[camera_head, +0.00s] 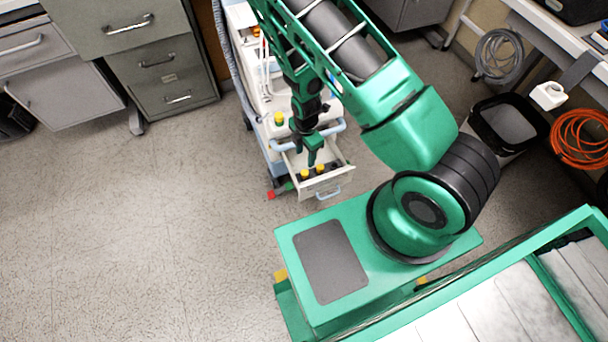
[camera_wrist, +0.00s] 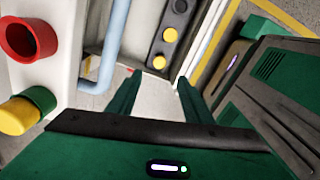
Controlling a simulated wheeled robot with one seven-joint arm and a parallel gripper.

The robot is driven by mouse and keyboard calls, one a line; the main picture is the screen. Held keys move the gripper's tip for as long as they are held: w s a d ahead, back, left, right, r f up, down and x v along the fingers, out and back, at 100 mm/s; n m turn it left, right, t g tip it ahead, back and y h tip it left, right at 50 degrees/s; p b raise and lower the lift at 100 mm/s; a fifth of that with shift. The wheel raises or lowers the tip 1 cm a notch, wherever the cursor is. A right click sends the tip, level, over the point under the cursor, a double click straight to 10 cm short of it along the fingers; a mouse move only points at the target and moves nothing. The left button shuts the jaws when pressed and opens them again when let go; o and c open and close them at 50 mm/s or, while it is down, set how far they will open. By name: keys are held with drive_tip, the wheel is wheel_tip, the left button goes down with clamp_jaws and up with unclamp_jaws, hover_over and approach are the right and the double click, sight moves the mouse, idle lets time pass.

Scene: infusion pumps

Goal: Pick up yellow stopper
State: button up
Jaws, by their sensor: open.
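Two yellow stoppers sit side by side in the open cart drawer (camera_head: 341,172): the left one (camera_head: 304,174) and the right one (camera_head: 320,168). In the wrist view, one yellow stopper (camera_wrist: 159,62) lies just beyond my fingertips, and another (camera_wrist: 170,35) is farther up; both sit on a dark holder. My gripper (camera_wrist: 158,78) is open, with its two fingers apart and nothing visible between them. In the head view, my gripper (camera_head: 312,158) points down over the drawer, close to the stoppers. I cannot tell its exact height above them.
A yellow-and-green item (camera_head: 279,119) stands on the cart top; it also shows in the wrist view (camera_wrist: 18,115). A red round opening (camera_wrist: 30,38) is at the left. A pale blue rail (camera_wrist: 112,45) runs beside the drawer. Open floor (camera_head: 150,220) lies to the left.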

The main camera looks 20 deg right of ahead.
sight(305, 172)
drive_tip(key=shift+w+f, duration=0.1)
drive_tip(key=shift+f, duration=5.75)
clamp_jaws()
